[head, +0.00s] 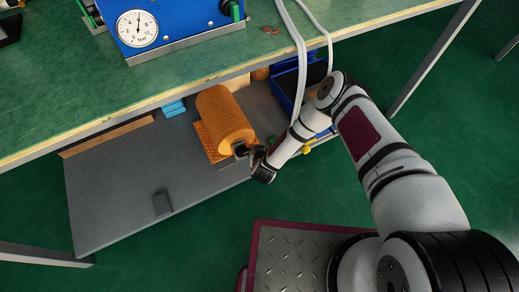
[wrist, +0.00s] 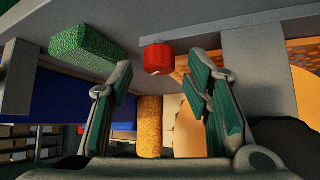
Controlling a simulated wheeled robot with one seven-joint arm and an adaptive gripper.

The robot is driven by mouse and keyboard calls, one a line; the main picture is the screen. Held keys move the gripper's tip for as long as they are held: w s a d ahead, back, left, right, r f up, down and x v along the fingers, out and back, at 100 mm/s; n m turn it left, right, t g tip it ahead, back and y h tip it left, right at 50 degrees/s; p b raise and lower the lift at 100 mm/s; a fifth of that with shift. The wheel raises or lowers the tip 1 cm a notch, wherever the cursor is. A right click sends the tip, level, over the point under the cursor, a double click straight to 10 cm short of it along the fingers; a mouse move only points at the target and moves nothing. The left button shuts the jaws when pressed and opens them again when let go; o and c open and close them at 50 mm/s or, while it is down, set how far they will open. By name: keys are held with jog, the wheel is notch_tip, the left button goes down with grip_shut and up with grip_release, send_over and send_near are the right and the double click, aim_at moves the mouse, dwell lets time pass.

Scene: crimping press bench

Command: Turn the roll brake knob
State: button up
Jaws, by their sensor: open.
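A red knob (wrist: 159,58) shows in the wrist view, mounted against a grey part, above the centre of the picture. I take it for the roll brake knob; I cannot make it out in the head view. My gripper (wrist: 160,85) is open, with a finger to either side of the knob in the picture. I see nothing between the pads. In the head view my gripper (head: 252,155) is at the roll's near end.
The green bench top (head: 190,75) overhangs the lower shelf (head: 115,190). A blue press with a dial gauge (head: 138,28) stands on it. A blue bin (head: 287,84) and white hoses (head: 296,45) are behind my arm. A green block (wrist: 85,47) is at upper left in the wrist view.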

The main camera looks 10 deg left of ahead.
jog(key=v, duration=0.6)
jog(key=shift+s+r, duration=0.15)
jog(key=shift+r, duration=0.05)
jog(key=shift+d, duration=0.1)
